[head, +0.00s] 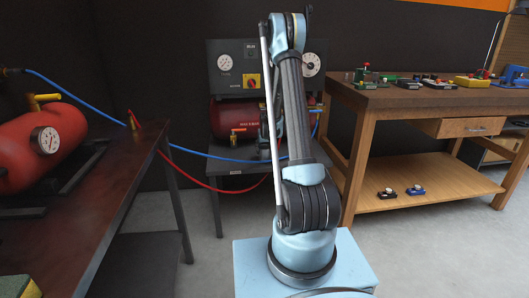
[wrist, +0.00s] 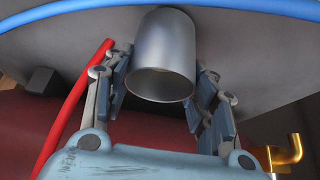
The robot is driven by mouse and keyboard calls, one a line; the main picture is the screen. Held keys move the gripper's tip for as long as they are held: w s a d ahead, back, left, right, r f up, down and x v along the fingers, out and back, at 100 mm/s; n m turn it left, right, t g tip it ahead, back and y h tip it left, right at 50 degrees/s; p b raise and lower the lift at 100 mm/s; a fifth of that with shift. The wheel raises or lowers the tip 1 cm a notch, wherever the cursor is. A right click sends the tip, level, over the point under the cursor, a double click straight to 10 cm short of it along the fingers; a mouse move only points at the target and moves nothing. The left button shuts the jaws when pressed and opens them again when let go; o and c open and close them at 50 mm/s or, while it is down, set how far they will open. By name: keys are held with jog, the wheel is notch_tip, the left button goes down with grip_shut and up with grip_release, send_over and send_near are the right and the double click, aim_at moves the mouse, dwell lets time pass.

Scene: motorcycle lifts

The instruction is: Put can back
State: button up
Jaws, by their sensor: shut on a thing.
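In the wrist view, a plain grey metal can (wrist: 163,45) sits between the two fingers of my gripper (wrist: 163,70). Its round end, shaded brown inside, faces the camera. The fingers lie along both sides of the can, and the gripper is shut on it. A grey surface lies behind the can; I cannot tell whether they touch. In the head view my arm stands in the middle, and the can and gripper are hidden or too small to make out.
In the wrist view, a red hose (wrist: 75,110), a blue hose (wrist: 70,10) and a brass fitting (wrist: 288,150) are close by. The head view shows a compressor panel (head: 235,70) behind my arm, a dark table (head: 110,190) at left and a wooden workbench (head: 400,98) at right.

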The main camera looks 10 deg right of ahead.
jog(key=shift+f, duration=0.4)
jog(key=o, duration=1.2)
jog(key=shift+c, duration=0.2)
